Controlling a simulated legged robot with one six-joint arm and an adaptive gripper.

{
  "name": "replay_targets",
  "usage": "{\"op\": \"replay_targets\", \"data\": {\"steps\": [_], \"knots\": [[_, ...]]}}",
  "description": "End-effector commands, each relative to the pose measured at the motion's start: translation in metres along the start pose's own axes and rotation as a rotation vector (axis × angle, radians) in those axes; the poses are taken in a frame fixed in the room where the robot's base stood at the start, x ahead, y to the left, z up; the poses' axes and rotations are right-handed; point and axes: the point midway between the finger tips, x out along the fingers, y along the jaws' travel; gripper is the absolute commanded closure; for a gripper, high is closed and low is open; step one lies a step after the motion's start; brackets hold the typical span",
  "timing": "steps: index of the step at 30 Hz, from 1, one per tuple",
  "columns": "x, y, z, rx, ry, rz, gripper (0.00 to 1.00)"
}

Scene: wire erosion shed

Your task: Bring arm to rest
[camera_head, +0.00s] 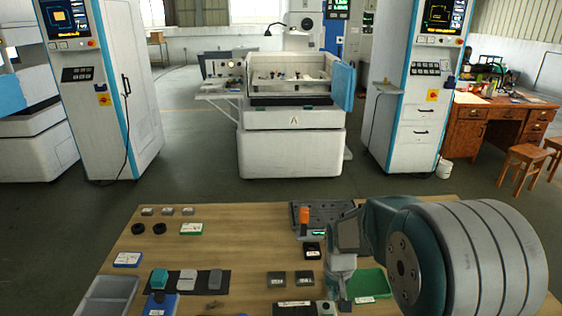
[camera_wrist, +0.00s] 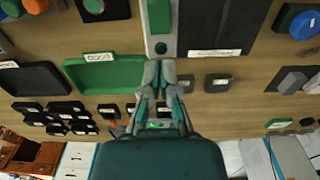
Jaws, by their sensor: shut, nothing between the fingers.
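My gripper (camera_head: 338,294) hangs below my arm over the right part of the wooden table (camera_head: 228,235). In the wrist view my gripper (camera_wrist: 159,68) has its two fingertips together, with nothing between them. The fingers point toward a light board with a green block (camera_wrist: 159,16) on it. A labelled green tray (camera_wrist: 98,76) lies beside the fingers on the left, and small dark blocks (camera_wrist: 217,83) lie on the right. In the head view my arm hides part of the table's right side.
A dark fixture plate (camera_head: 318,212) with an orange piece stands at the table's back. A grey bin (camera_head: 106,291) is at the front left. The table's middle is mostly clear. Machines, including a white wire erosion machine (camera_head: 291,142), stand beyond, with a wooden desk (camera_head: 487,122) at right.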

Motion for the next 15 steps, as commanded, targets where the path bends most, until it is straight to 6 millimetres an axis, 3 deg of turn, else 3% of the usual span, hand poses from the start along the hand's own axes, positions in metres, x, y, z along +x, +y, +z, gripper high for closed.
{"op": "replay_targets", "data": {"steps": [6,15], "knots": [[-0.067,0.000,0.030,0.000,0.104,0.000,1.00],[-0.137,0.000,0.087,0.000,0.241,0.000,1.00]]}}
